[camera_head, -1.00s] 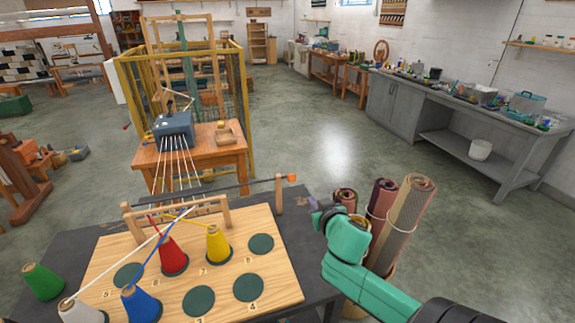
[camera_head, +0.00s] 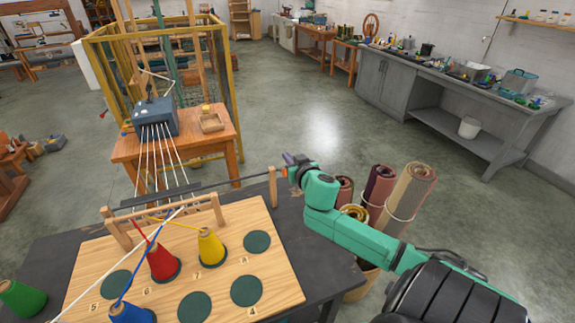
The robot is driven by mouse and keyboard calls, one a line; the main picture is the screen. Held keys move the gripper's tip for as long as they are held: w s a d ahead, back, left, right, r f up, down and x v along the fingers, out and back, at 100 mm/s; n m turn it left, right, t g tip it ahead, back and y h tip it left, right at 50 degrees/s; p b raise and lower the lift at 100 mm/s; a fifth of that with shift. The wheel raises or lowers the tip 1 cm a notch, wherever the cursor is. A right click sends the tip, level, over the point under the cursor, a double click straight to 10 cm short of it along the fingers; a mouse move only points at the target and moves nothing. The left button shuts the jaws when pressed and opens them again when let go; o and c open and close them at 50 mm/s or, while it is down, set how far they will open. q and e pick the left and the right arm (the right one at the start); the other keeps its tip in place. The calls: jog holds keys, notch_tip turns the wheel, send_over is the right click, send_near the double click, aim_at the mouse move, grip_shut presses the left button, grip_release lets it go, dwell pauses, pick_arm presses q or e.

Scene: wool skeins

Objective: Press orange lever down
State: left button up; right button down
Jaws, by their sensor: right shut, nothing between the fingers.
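The lever is a dark bar (camera_head: 245,178) that runs out past the back right corner of the wooden board, through a wooden post (camera_head: 273,187). Its orange end knob is mostly or wholly hidden behind my right gripper now. My right gripper (camera_head: 287,158) is shut and empty. It is at the outer end of the bar, and its green wrist covers that spot. I cannot tell whether it touches the lever. My left gripper is not in view.
The board (camera_head: 225,285) carries yarn cones, red (camera_head: 162,263), yellow (camera_head: 210,248) and blue (camera_head: 130,313), with threads running up from them. A green cone (camera_head: 22,298) stands at left. Rolled rugs (camera_head: 408,195) stand upright just right of my arm. Bare floor lies behind.

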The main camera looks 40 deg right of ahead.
aim_at(283, 171)
jog(key=x, duration=0.2)
jog(key=shift+w+d+r, duration=0.15)
jog(key=shift+w+r, duration=0.1)
jog(key=shift+w, duration=0.1)
jog(key=f, duration=0.2)
jog(key=s, duration=0.1)
jog(key=shift+s+a+f+p, duration=0.1)
jog(key=shift+a+f+p, duration=0.2)
jog(key=shift+f, duration=0.1)
jog(key=shift+s+a+f, duration=0.1)
jog(key=shift+s+f, duration=0.35)
jog(key=shift+f, duration=0.1)
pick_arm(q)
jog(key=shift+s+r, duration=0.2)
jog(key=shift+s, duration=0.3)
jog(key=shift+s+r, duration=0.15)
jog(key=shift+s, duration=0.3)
